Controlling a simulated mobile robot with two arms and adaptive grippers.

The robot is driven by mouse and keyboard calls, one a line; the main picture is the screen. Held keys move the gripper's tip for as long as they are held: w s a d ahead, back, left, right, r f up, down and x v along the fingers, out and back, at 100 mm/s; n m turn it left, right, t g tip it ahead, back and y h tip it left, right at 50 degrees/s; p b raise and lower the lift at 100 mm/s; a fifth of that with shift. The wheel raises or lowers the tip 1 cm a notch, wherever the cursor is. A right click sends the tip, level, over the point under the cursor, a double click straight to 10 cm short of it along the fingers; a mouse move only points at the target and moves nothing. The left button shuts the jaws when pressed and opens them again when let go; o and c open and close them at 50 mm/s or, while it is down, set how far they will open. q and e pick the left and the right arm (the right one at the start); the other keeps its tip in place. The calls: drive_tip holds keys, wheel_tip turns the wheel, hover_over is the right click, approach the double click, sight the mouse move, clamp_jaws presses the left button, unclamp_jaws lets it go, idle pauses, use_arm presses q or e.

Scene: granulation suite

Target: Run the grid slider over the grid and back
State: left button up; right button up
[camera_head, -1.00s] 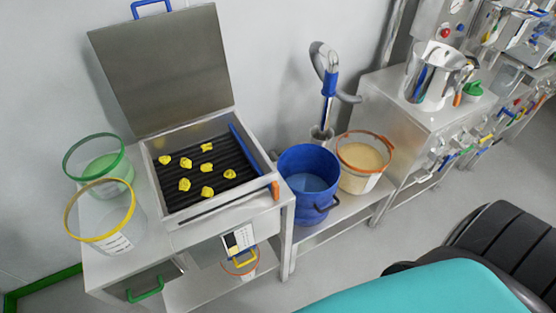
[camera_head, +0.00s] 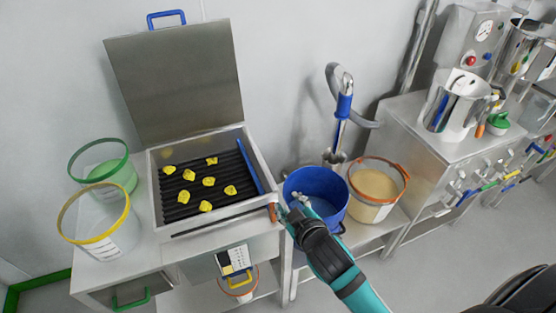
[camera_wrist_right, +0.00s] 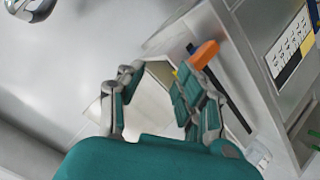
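The grid (camera_head: 186,202) is a black slatted bed in a metal box with a raised lid, with several yellow lumps on it. The grid slider shows as a blue bar (camera_head: 250,166) along the grid's right side, with an orange handle (camera_head: 273,212) outside the box's front right corner. My right gripper (camera_head: 287,208) is just right of that handle, over the blue bucket's near-left rim. In the right wrist view the gripper (camera_wrist_right: 155,85) is open and empty; the orange handle (camera_wrist_right: 203,55) is by its right finger's tip, not between the fingers. My left gripper is not in view.
A blue bucket (camera_head: 326,190) and an orange-rimmed bucket (camera_head: 375,190) stand right of the box. Green-rimmed (camera_head: 100,163) and yellow-rimmed (camera_head: 100,215) tubs stand at its left. A dark slot (camera_head: 215,220) runs along the box front. The lid (camera_head: 176,82) leans back.

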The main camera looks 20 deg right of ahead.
drive_tip(key=w+a+r+n+t+y, duration=0.3)
drive_tip(key=a+r+n+t+y, duration=0.25)
drive_tip(key=r, duration=0.55)
drive_tip(key=w+a+r+n+t+y, duration=0.2)
drive_tip(key=w+a+r+n+y, duration=0.2)
drive_tip(key=a+r+n, duration=0.5)
drive_tip(key=s+a+r+n+g+y, duration=0.35)
drive_tip(key=a+n+g+y, duration=0.2)
drive_tip(key=n+g, duration=0.4)
drive_tip(key=s+a+r+n+g+y, duration=0.2)
drive_tip(key=s+a+n+g+y, duration=0.35)
drive_tip(key=n, duration=0.75)
drive_tip(key=n+g+h, duration=0.5)
drive_tip(key=n+h, duration=0.6)
drive_tip(key=h, duration=0.9)
approach(273, 204)
wheel_tip(273, 204, down, 11)
drive_tip(key=p, duration=0.2)
drive_tip(key=shift+a+f+p, duration=0.1)
drive_tip(key=shift+p, duration=0.3)
